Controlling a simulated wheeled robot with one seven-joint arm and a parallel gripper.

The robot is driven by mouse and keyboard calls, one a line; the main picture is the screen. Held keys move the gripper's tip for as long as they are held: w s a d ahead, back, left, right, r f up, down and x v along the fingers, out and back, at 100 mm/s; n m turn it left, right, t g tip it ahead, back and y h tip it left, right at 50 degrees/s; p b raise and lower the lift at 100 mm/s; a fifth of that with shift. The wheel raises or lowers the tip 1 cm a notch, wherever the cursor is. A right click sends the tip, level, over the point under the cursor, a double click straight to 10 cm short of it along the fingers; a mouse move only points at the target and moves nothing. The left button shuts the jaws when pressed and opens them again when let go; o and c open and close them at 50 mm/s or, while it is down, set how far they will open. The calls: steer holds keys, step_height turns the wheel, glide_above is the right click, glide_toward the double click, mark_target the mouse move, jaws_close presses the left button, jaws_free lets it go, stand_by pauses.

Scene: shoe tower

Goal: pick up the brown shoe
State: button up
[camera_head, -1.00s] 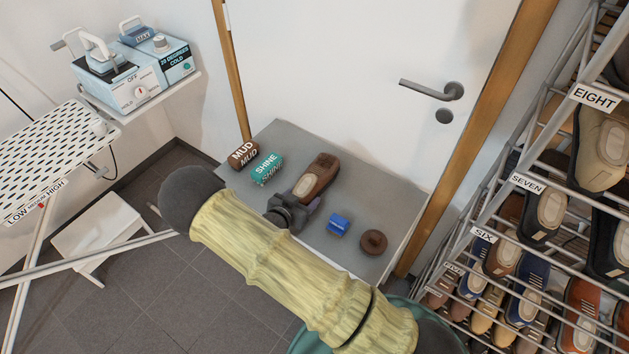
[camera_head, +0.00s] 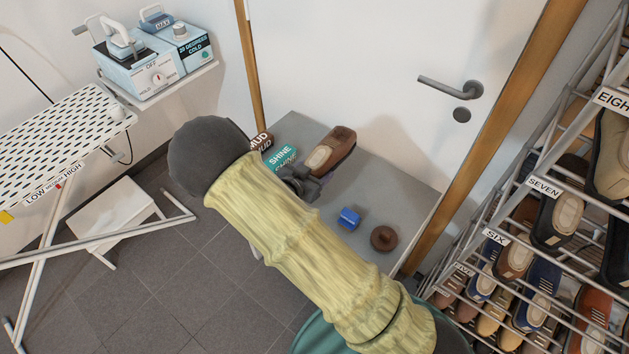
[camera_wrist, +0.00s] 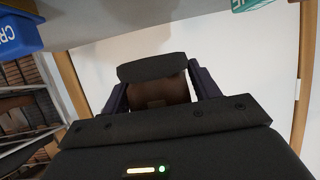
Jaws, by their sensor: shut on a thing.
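The brown shoe (camera_head: 330,151) with a tan insole shows above the back part of the grey bench top (camera_head: 400,208) in the head view. My gripper (camera_head: 312,173) is at its near end, partly hidden by my arm. In the wrist view, my gripper (camera_wrist: 155,97) has its two dark fingers on either side of the brown shoe (camera_wrist: 160,92), shut on it. A dark part, perhaps the heel or sole, sits at the shoe's upper edge there. The shoe appears raised off the bench, though the contact is not clearly visible.
On the bench are a teal SHINE block (camera_head: 281,157), a brown MUD block (camera_head: 261,141), a blue block (camera_head: 348,218) and a round brown item (camera_head: 383,238). A door (camera_head: 370,70) stands behind. A shoe rack (camera_head: 520,235) is right; an ironing board (camera_head: 55,145) is left.

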steer(key=shift+r, duration=0.65)
steer(key=shift+f, duration=0.1)
stand_by(0.3)
